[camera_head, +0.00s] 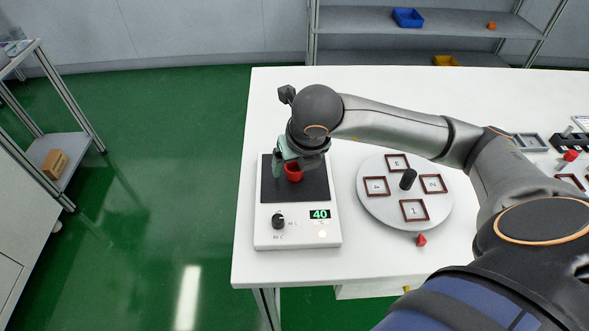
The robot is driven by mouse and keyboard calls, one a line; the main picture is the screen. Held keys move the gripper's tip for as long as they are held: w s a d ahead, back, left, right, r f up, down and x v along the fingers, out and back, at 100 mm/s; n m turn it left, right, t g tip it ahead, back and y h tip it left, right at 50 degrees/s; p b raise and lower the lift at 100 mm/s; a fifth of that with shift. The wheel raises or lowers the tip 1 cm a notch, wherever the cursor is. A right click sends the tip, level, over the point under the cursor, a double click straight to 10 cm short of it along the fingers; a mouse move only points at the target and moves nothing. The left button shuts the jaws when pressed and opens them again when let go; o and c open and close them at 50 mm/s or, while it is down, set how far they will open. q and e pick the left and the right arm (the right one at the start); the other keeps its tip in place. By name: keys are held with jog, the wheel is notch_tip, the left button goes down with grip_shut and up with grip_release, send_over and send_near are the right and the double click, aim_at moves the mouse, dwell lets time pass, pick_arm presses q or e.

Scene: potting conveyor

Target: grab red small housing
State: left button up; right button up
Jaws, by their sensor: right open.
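The red small housing (294,173) sits on the black plate of a white heating device (297,233) whose green display reads 40. My right gripper (292,168) is at the housing, reaching over the plate from above and behind. Its jaws are open, with greenish fingers beside the red housing. The gripper hides part of the housing, and I cannot tell whether a finger touches it. My left gripper is not in view.
A round grey turntable (375,208) with several dark red square frames and a black knob (408,179) stands right of the device. A small red piece (421,240) lies in front of it. My right arm spans the table's right side. The table's left edge is close to the device.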

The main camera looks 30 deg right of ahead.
grip_shut()
dwell(0.7)
